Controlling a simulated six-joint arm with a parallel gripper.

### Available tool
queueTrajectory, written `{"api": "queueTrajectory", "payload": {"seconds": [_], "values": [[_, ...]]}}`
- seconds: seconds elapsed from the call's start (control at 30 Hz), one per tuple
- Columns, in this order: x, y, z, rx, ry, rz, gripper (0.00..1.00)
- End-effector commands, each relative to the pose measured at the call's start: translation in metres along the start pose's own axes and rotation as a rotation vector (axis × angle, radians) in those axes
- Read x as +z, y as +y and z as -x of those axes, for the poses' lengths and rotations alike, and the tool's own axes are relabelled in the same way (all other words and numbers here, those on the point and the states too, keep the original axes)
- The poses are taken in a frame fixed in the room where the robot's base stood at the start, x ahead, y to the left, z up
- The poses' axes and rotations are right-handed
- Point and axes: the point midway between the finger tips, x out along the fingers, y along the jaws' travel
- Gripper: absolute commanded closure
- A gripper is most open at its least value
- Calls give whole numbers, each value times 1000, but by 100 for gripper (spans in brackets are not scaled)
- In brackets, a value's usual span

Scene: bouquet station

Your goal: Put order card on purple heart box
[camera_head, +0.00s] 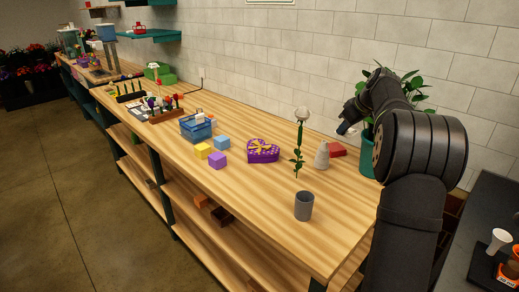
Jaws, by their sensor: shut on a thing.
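The purple heart box (262,151), with a yellow ribbon bow on its lid, lies on the wooden counter near the middle. My gripper (346,127) is raised above the counter at the right, in front of the tiled wall, apart from the box and to its right. It is shut on a small pale piece (342,129) that looks like the order card; it is mostly hidden and too small to read. The fingers are partly hidden by my dark arm.
A white rose (301,115) stands upright between the box and a grey-white bottle (322,155). A grey cup (304,206) stands near the front edge. Yellow (202,150), purple (217,160) and blue (222,142) blocks and a blue basket (196,129) lie left. A potted plant (367,152) stands behind my arm.

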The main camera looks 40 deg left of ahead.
Motion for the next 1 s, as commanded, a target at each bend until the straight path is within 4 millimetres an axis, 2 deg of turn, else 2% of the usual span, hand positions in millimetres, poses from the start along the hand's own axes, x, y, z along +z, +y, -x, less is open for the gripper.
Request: {"api": "queueTrajectory", "payload": {"seconds": [0.03, 0.2, 0.37, 0.5, 0.73, 0.93, 1.0], "values": [[-25, -3, 1, 12, 0, -21, 100], [-85, -15, 9, 54, -9, -121, 100], [-122, -26, 16, 84, -15, -193, 100], [-154, -55, 12, 25, -8, -115, 100], [-190, -94, 2, -56, 2, 2, 100], [-209, -116, -8, -97, 7, 58, 100], [-208, -113, -33, -83, -2, 22, 100]]}}
